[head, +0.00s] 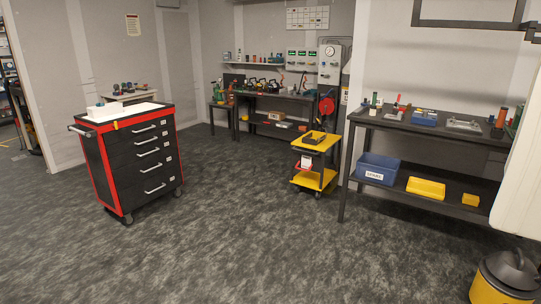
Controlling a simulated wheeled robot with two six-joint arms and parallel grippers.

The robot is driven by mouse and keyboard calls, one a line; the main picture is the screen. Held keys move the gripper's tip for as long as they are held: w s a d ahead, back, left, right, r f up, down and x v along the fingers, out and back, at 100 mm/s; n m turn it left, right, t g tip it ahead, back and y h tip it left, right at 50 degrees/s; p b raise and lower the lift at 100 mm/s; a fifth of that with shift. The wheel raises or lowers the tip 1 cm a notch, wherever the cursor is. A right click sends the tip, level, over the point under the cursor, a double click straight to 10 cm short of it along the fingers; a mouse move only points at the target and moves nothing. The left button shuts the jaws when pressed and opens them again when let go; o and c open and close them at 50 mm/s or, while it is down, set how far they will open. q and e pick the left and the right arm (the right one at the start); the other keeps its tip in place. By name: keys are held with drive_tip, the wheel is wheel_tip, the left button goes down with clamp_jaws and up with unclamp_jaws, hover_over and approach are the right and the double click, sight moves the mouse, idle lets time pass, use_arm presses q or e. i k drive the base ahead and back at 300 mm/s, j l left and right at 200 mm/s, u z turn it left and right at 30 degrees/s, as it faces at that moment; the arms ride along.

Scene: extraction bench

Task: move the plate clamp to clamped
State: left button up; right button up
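I cannot make out the plate clamp for certain at this distance. A flat grey metal piece (463,125) lies on the dark bench (432,130) at the right; whether it has a clamp on it is too small to tell. Another dark bench (290,96) at the back wall holds several small tools and devices, also too small to tell apart. Neither of my grippers is in view.
A red and black tool cabinet (148,156) stands at left. A yellow cart (316,180) stands left of the right bench. A yellow and black canister (506,280) is at lower right. The middle floor (250,220) is clear.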

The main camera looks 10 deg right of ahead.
sight(396, 105)
drive_tip(key=i, duration=5.3)
drive_tip(key=i+j+z, duration=0.1)
drive_tip(key=i+z, duration=0.25)
drive_tip(key=i+j+z, duration=0.35)
drive_tip(key=i, duration=0.25)
drive_tip(key=i+j+z, duration=0.2)
drive_tip(key=i+z, duration=0.25)
drive_tip(key=z, duration=2.15)
